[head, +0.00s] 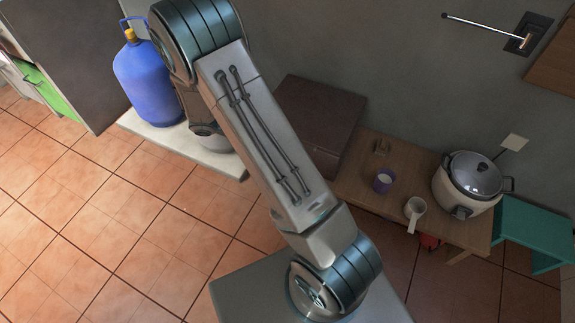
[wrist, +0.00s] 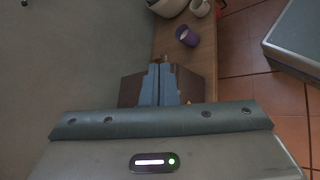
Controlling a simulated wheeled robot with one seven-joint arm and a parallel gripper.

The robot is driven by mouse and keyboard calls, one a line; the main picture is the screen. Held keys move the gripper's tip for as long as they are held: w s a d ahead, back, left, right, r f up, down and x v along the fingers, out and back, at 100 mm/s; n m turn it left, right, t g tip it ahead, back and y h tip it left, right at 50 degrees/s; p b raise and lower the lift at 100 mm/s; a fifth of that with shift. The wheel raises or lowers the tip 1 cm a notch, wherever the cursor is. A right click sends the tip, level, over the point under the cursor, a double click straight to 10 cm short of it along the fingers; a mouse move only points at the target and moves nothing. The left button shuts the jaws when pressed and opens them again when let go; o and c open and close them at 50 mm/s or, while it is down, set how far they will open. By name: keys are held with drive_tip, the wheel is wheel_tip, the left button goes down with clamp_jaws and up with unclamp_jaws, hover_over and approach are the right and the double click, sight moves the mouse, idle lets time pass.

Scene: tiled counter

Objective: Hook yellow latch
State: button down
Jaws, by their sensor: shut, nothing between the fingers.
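My gripper (wrist: 161,84) shows in the wrist view with its two blue-grey fingers together and nothing between them. A dark brown box (wrist: 128,92) is behind and around the fingers, partly hidden by them. I cannot tell whether the fingers touch it. In the head view the dark brown box (head: 318,112) stands against the wall, partly covered by my arm; my fingers are hidden there. A tiny yellowish spot (wrist: 188,103) shows beside the fingers at the box; I cannot tell whether it is the yellow latch. No latch is clearly visible in the head view.
A wooden table (head: 360,195) right of the box holds a purple cup (head: 383,181), a white mug (head: 415,208) and a rice cooker (head: 468,182). A blue gas bottle (head: 147,82) stands on a pale slab (head: 180,141) at left. Tiled floor (head: 90,215) is clear at left.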

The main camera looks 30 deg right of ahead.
drive_tip(key=w+a+f+n+t+h+b, duration=0.1)
drive_tip(key=f+n+t+b, duration=0.4)
drive_tip(key=f, duration=1.2)
drive_tip(key=w+a+f+n+t+h+b, duration=0.1)
drive_tip(key=w+f+n+t+h+b, duration=0.3)
drive_tip(key=f+t, duration=0.5)
wheel_tip(320, 180, down, 9)
drive_tip(key=w+n+b, duration=0.2)
drive_tip(key=n, duration=0.1)
drive_tip(key=shift+a+n, duration=0.3)
drive_tip(key=shift+a, duration=0.05)
drive_tip(key=shift+w+d+b, duration=0.1)
drive_tip(key=shift+b, duration=0.2)
drive_tip(key=w+d+r+b, duration=0.2)
drive_tip(key=d+r, duration=0.3)
drive_tip(key=d, duration=0.4)
drive_tip(key=shift+w+d+r+b, duration=0.2)
drive_tip(key=shift+w+d+b, duration=0.1)
drive_tip(key=shift+w, duration=0.35)
drive_tip(key=shift+a+r, duration=0.1)
drive_tip(key=shift+a, duration=0.05)
